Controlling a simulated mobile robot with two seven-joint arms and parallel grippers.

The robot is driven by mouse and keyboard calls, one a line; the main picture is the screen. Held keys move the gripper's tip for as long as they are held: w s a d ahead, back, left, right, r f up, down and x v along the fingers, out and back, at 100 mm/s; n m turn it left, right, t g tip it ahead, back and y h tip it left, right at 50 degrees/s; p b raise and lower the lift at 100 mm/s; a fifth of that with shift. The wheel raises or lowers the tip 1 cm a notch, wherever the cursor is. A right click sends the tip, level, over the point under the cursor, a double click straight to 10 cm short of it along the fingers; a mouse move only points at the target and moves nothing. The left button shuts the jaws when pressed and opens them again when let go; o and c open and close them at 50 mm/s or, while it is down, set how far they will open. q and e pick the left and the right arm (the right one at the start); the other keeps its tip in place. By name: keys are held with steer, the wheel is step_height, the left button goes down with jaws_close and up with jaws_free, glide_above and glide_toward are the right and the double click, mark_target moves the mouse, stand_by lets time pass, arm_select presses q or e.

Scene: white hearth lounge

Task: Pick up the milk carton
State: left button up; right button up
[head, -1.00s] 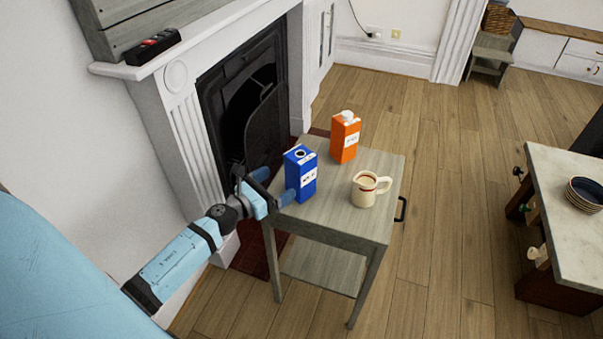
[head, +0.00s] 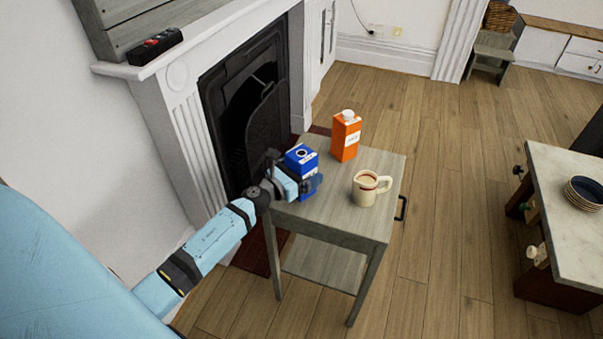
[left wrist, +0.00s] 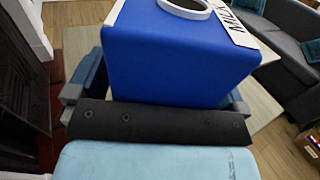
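The blue milk carton (head: 302,161) stands upright on the small grey side table (head: 345,220), near its left edge. My left gripper (head: 302,180) has reached the carton, with one finger in front of it and the other largely hidden behind it. In the left wrist view the carton (left wrist: 180,65) fills the space between the fingers, its MILK label at the upper right. A finger shows on each side, spread wider than the carton, so the gripper looks open around it. My right gripper is in neither view.
An orange carton (head: 346,136) stands behind the milk carton, and a cream mug (head: 369,188) is to its right on the same table. The fireplace (head: 245,110) is close on the left. A marble-topped table (head: 570,200) with bowls stands at the right.

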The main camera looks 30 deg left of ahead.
arm_select(q)
steer(key=c, duration=1.2)
steer(key=shift+r, duration=0.1)
steer(key=shift+r, duration=0.1)
steer(key=shift+r+p, duration=6.55)
steer(key=shift+r, duration=3.3)
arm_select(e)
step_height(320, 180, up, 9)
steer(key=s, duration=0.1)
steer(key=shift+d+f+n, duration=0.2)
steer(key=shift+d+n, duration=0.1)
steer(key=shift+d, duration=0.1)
